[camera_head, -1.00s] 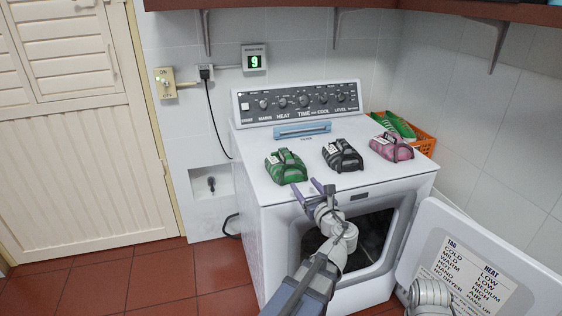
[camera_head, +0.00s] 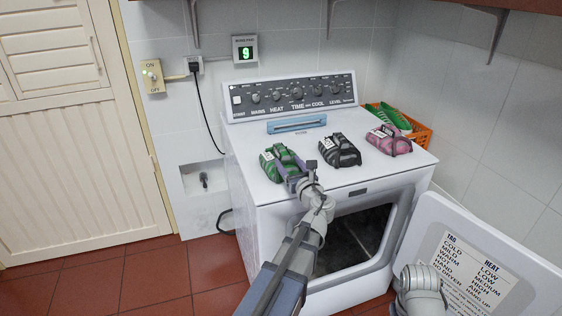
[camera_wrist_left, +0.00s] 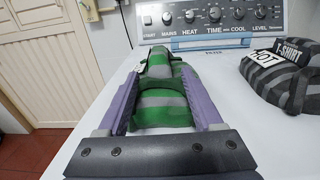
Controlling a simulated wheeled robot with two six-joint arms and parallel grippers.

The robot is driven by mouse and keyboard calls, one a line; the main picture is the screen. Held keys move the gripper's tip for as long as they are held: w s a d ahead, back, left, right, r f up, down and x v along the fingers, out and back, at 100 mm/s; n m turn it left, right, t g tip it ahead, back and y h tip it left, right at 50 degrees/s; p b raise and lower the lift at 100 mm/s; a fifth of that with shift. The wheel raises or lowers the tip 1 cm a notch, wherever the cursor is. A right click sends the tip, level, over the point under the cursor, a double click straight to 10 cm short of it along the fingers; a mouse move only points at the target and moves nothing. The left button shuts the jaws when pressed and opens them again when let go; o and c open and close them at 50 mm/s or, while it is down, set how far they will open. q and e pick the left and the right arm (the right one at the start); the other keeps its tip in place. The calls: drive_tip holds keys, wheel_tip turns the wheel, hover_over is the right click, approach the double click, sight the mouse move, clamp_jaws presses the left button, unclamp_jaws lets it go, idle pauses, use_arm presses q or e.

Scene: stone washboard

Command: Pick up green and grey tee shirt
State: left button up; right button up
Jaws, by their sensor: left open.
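The green and grey tee shirt (camera_head: 279,160) is a folded bundle on top of the white dryer, at the left of a row of three bundles. My left gripper (camera_head: 293,172) is open at its front right side in the head view. In the left wrist view the green shirt (camera_wrist_left: 160,98) lies between the two purple fingers, one on each side of it. I cannot tell whether the fingers touch the cloth. My right gripper does not show; only part of that arm appears at the bottom right.
A black and grey shirt (camera_head: 341,151) and a pink one (camera_head: 389,139) sit to the right on the dryer (camera_head: 385,171). An orange basket (camera_head: 421,139) stands behind. The dryer door (camera_head: 480,262) hangs open at right. The control panel (camera_head: 290,95) rises at the back.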

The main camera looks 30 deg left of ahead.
use_arm(q)
drive_tip(key=shift+x, duration=3.15)
drive_tip(key=shift+s, duration=0.1)
drive_tip(key=shift+c, duration=0.4)
clamp_jaws()
